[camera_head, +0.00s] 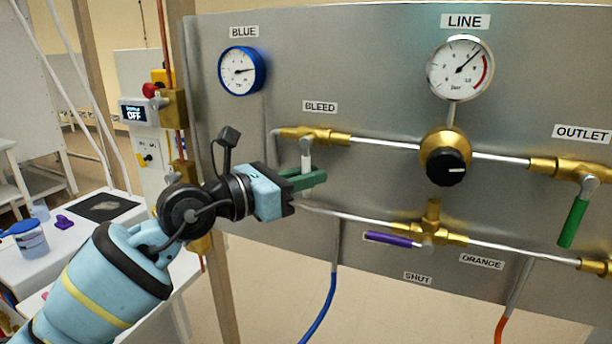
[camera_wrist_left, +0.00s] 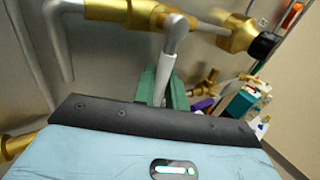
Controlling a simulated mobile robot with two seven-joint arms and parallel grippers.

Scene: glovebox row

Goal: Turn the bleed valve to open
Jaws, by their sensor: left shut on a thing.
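The bleed valve (camera_head: 315,135) is a brass fitting under the BLEED label on the grey panel, and it also shows in the left wrist view (camera_wrist_left: 125,12). Its pale handle (camera_head: 306,160) hangs straight down, across the line of the horizontal pipe; in the left wrist view the handle (camera_wrist_left: 164,72) passes between two green fingers. My left gripper (camera_head: 308,181) reaches in from the left and is shut on this handle, with a finger on each side. The handle's middle is hidden by the fingers. My right gripper is not in view.
A black regulator knob (camera_head: 446,167) sits to the right under the LINE gauge (camera_head: 460,68). A purple lever (camera_head: 392,239) lies low on the panel, and a green OUTLET lever (camera_head: 573,222) is at the far right. The blue gauge (camera_head: 241,70) is above left.

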